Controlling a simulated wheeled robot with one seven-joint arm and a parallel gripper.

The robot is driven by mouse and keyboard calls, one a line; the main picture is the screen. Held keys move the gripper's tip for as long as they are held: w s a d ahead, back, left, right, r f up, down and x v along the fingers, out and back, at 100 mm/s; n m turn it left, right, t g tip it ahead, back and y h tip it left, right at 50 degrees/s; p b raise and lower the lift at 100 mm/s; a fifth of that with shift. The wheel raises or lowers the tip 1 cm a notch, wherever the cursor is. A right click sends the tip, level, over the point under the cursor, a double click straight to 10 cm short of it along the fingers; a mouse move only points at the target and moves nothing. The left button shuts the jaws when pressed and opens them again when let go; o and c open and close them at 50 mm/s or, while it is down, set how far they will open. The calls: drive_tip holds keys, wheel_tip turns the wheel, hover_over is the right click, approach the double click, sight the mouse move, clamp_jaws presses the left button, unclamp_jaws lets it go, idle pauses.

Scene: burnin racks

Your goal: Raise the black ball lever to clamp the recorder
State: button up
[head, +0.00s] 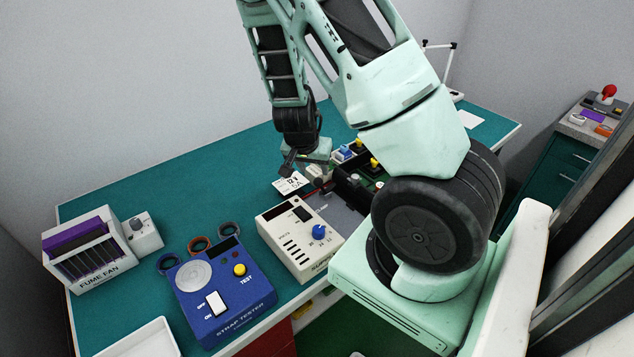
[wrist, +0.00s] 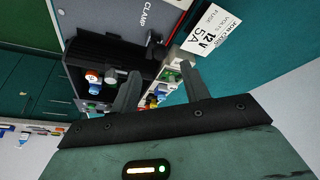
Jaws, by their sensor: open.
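My gripper (wrist: 160,72) is open, its two dark fingers apart with nothing seen held between them. In the head view my gripper (head: 288,166) hangs over the bench beside the clamp fixture. The grey fixture plate (wrist: 115,18) carries the word CLAMP in the wrist view, and its plate also shows in the head view (head: 346,218). A small dark knob (wrist: 153,41), which looks like the ball lever, is by the plate's edge, just beyond the fingertips. Its angle is unclear. A black block (wrist: 88,55) sits beside the plate; I cannot tell whether it is the recorder.
A white 12 V 5A label card (head: 290,184) lies close to my gripper. A cream supply box (head: 300,240) with a blue knob and a blue strap tester (head: 215,290) stand in front. A fume fan (head: 90,255) is at left. The back left of the bench is clear.

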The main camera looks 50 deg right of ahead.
sight(317, 179)
drive_tip(key=x, duration=0.7)
drive_tip(key=shift+c, duration=0.4)
clamp_jaws()
